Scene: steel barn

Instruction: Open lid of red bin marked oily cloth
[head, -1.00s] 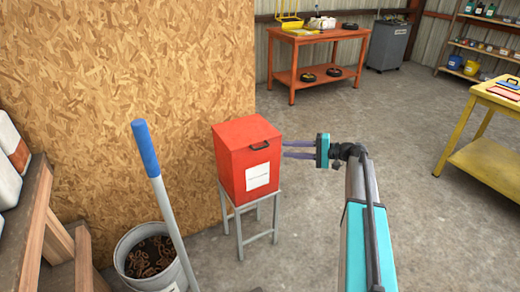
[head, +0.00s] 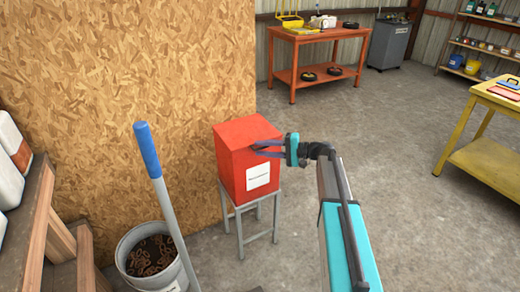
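The red bin (head: 236,163) stands on a grey metal stand (head: 247,222) in front of the chipboard wall. Its lid (head: 246,131) is closed. A white label (head: 258,176) is on its front; the print is too small to read. My gripper (head: 262,149) is at the bin's front right, with its two fingers apart, one above the other, pointing left at the front of the lid. The dark handle on the lid's front is mostly hidden by the fingers. I cannot tell whether the fingers touch it.
A grey bucket (head: 135,278) of rusty metal pieces and a blue-gripped pole (head: 148,150) stand left of the bin. A wooden shelf (head: 38,215) is at far left. An orange table (head: 318,38) and a yellow table (head: 482,160) stand farther off. The floor right of the bin is clear.

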